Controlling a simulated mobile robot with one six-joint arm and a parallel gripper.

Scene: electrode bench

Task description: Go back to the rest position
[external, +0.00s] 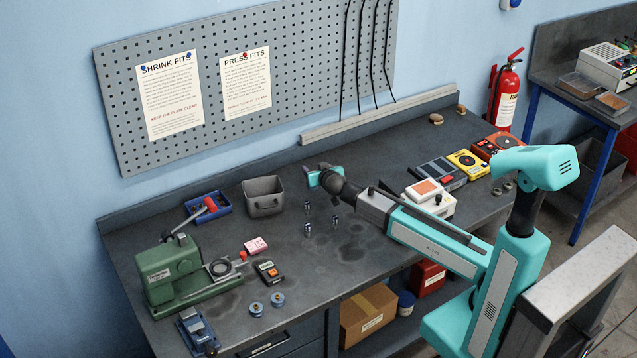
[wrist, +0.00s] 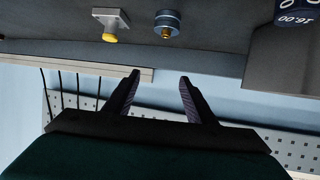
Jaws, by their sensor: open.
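My gripper (external: 316,179) is above the back middle of the dark bench (external: 385,275) in the external view, right of the grey bin (external: 264,204). My arm stretches left across the bench from its base at the lower right. In the wrist view my gripper (wrist: 159,78) shows two dark fingers spread apart with nothing between them. Its fingers point at the bench's back edge and the wall. Several small metal pins (external: 336,220) stand on the bench near and below my gripper, apart from it.
A green press (external: 168,268) and blue tray (external: 210,208) are on the left. The wrist view shows a yellow-knobbed block (wrist: 110,18) and a blue-grey cylinder (wrist: 167,20). The bench's middle front is mostly clear.

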